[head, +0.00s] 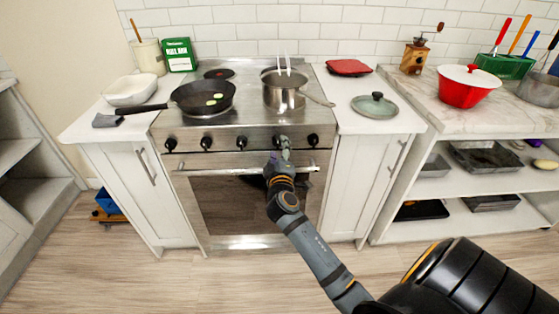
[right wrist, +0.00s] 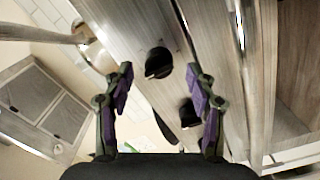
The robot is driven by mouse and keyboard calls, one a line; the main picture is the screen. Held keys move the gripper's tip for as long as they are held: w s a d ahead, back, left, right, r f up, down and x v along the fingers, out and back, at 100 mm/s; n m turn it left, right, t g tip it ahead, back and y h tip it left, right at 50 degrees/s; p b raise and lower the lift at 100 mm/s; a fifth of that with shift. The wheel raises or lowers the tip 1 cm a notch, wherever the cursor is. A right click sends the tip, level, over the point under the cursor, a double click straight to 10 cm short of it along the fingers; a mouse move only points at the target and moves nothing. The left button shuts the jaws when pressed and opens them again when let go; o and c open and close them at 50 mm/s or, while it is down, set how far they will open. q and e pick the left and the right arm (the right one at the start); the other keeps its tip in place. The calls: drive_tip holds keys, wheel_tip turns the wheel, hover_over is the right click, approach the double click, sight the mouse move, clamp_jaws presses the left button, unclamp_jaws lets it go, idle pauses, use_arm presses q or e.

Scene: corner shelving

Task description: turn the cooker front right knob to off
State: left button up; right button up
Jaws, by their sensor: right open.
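The steel cooker (head: 225,127) stands against the back wall with a row of several black knobs on its front panel. The rightmost knob (head: 313,139) shows clear of my arm. My right gripper (head: 285,149) is in front of the panel, just left of that knob, and partly covers the neighbouring knob (head: 279,141). In the right wrist view the gripper (right wrist: 161,76) is open and empty. One black knob (right wrist: 157,62) lies ahead between its fingers, apart from both. The knobs' settings are too small to read. My left gripper is out of view.
The oven handle (head: 205,171) runs across the door, just under my right gripper. A steel pot (head: 284,98) and a black frying pan (head: 190,104) are on the hob. A lidded dish (head: 375,105) sits on the right counter. The floor in front is clear.

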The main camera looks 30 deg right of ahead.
drive_tip(key=v, duration=1)
drive_tip(key=shift+f, duration=0.1)
drive_tip(key=s+a+f+g+y, duration=0.1)
drive_tip(key=a+f+g+y, duration=0.15)
drive_tip(key=f, duration=1.15)
drive_tip(key=a+f+g+y, duration=0.2)
drive_tip(key=a+f+y, duration=0.1)
drive_tip(key=f, duration=1.1)
drive_tip(key=s+a+f+g+y, duration=0.1)
drive_tip(key=s+f, duration=0.3)
drive_tip(key=f, duration=0.2)
drive_tip(key=s+f+g+y, duration=0.1)
drive_tip(key=s+f, duration=0.2)
drive_tip(key=f, duration=0.3)
drive_tip(key=s+d+f+m+g, duration=0.1)
drive_tip(key=s+f+m+g, duration=0.15)
drive_tip(key=s+f, duration=0.6)
drive_tip(key=s+d+f+m+g+y, duration=0.1)
drive_tip(key=s+d+f+g, duration=0.2)
drive_tip(key=s, duration=1)
drive_tip(key=s+f+m+g, duration=0.2)
drive_tip(key=s+f, duration=0.6)
drive_tip(key=s, duration=0.2)
wheel_tip(320, 180, up, 14)
drive_tip(key=p, duration=1.3)
drive_tip(key=shift+w+f+p, duration=0.15)
drive_tip(key=shift+w+p, duration=0.1)
drive_tip(key=shift+p, duration=0.05)
